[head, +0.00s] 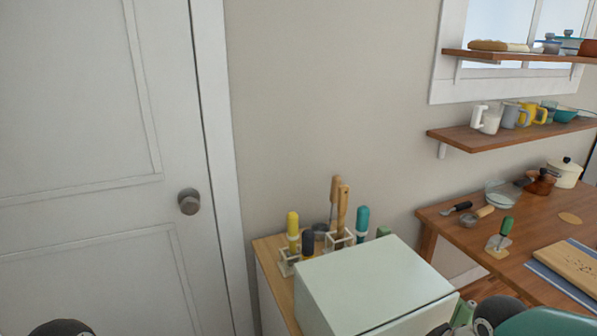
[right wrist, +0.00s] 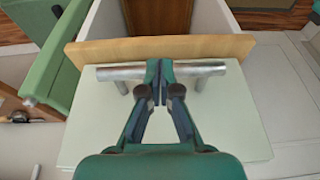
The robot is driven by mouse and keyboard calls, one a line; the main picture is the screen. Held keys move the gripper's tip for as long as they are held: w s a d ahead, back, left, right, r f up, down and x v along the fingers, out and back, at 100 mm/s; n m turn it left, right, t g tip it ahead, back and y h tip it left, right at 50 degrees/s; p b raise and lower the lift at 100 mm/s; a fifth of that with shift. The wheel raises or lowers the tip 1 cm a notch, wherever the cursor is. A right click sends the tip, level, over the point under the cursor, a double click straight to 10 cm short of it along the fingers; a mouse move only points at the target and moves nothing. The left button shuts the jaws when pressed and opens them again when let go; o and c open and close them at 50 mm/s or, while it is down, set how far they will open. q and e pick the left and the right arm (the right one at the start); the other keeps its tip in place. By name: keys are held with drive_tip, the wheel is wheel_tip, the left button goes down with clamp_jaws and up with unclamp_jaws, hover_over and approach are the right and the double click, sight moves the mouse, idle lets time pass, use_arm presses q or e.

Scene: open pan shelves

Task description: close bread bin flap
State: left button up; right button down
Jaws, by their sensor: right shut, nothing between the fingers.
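The bread bin appears to be the pale green box (head: 368,280) at the bottom centre of the head view; a dark seam runs along its right-hand front edge. In the right wrist view, a pale panel (right wrist: 90,130) carries a metal bar handle (right wrist: 208,68) below a wooden edge. I cannot tell for sure whether this panel is the bin's flap. My right gripper (right wrist: 160,70) is shut and empty, its fingertips over the middle of the handle; contact is unclear. My left gripper is not in view.
Utensils in holders (head: 293,240) stand behind the box. A wooden table (head: 440,228) with dishes and a board is at the right, under two shelves (head: 470,138). A white door (head: 80,130) is at the left. A green box-like part (right wrist: 60,55) stands left of the panel.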

drive_tip(key=shift+r, duration=0.1)
wheel_tip(320, 180, up, 6)
drive_tip(key=p, duration=0.4)
drive_tip(key=shift+p, duration=0.3)
drive_tip(key=v, duration=1.1)
drive_tip(key=shift+s+r, duration=0.25)
drive_tip(key=shift+r, duration=0.05)
drive_tip(key=shift+d, duration=0.1)
